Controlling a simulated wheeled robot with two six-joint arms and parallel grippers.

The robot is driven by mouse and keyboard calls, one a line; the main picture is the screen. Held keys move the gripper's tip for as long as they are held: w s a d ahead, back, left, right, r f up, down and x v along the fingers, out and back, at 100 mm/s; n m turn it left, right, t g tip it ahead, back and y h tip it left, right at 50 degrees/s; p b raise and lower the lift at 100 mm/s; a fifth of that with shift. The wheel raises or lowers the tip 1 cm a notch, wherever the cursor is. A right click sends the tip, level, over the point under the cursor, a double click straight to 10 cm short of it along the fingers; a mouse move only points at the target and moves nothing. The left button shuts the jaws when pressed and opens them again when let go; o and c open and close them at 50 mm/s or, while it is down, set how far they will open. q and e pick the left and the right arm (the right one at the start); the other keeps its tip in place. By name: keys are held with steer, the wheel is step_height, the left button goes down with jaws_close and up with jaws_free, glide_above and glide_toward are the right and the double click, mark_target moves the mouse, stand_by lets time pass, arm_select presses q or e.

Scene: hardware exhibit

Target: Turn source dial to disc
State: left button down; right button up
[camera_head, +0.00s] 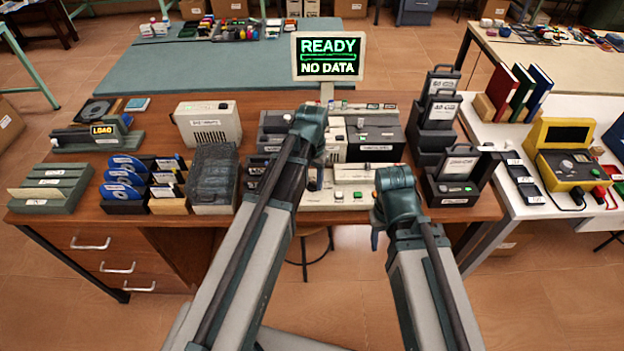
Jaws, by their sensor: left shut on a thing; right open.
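The source dial is hidden behind my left arm, at the machine panel in the middle of the wooden desk. My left gripper (315,180) points down at the front of the panel and is shut on a small part there, which looks to be the dial. Its pointer setting cannot be seen. My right gripper (377,226) hangs open and empty in front of the desk's edge, right of the cream front unit (348,196).
Dark cartridge holders (455,178) stand right of the panel. A yellow meter (566,160) sits on the white side table.

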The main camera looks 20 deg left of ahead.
mark_target(313, 183)
arm_select(q)
steer(key=n, duration=0.3)
steer(key=shift+n, duration=0.3)
steer(key=shift+d+n, duration=0.15)
steer(key=shift+n, duration=1.65)
steer(key=shift+c, duration=2)
jaws_free()
step_height(313, 183, up, 14)
steer(key=p, duration=1.4)
